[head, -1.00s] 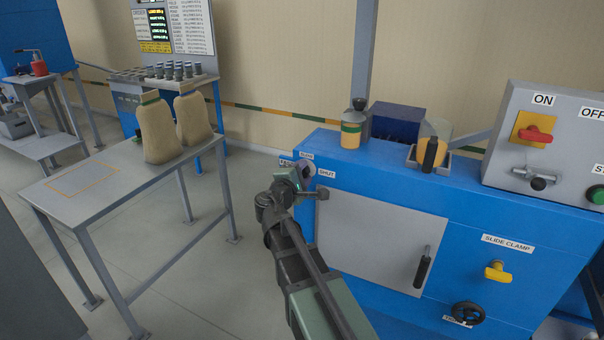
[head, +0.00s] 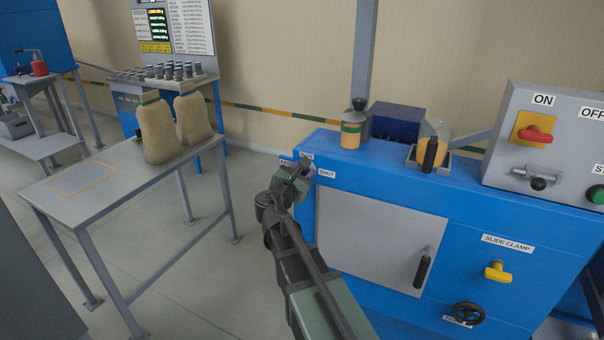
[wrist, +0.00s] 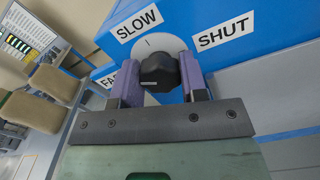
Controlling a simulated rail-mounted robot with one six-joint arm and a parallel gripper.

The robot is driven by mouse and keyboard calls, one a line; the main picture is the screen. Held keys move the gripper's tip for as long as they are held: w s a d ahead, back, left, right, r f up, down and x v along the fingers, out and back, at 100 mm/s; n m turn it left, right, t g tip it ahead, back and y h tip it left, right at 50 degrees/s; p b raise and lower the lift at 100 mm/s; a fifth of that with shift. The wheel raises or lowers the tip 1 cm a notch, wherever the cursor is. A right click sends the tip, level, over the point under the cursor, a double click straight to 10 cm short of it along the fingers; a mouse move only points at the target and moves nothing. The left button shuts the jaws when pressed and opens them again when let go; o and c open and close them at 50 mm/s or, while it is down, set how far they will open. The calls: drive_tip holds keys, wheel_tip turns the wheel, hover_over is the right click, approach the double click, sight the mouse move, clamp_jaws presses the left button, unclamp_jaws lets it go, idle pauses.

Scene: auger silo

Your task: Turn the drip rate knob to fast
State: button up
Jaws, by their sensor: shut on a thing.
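The drip rate knob (wrist: 160,68) is dark and faceted, on a pale round dial (wrist: 152,44) on the blue machine front. In the wrist view my gripper (wrist: 159,82) has its two purple fingers on either side of the knob, shut on it. The SLOW label (wrist: 139,22) is above the dial and the SHUT label (wrist: 222,36) is to its right. The FAST label (wrist: 104,79) is at the left, partly hidden by a finger. A thin mark shows on the dial near SLOW. In the head view my gripper (head: 305,168) covers most of the knob.
The blue machine (head: 470,215) carries a grey door (head: 375,240), a yellow slide clamp handle (head: 497,271) and a black handwheel (head: 468,314). A grey control box (head: 560,150) stands on top at the right. A table (head: 120,200) with two sacks is at the left.

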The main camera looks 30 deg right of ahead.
drive_tip(key=n, duration=0.5)
drive_tip(key=shift+n, duration=0.3)
idle(0.4)
drive_tip(key=o, duration=0.9)
drive_tip(key=shift+o, duration=0.2)
drive_tip(key=v, duration=1)
drive_tip(key=shift+s+a, duration=0.3)
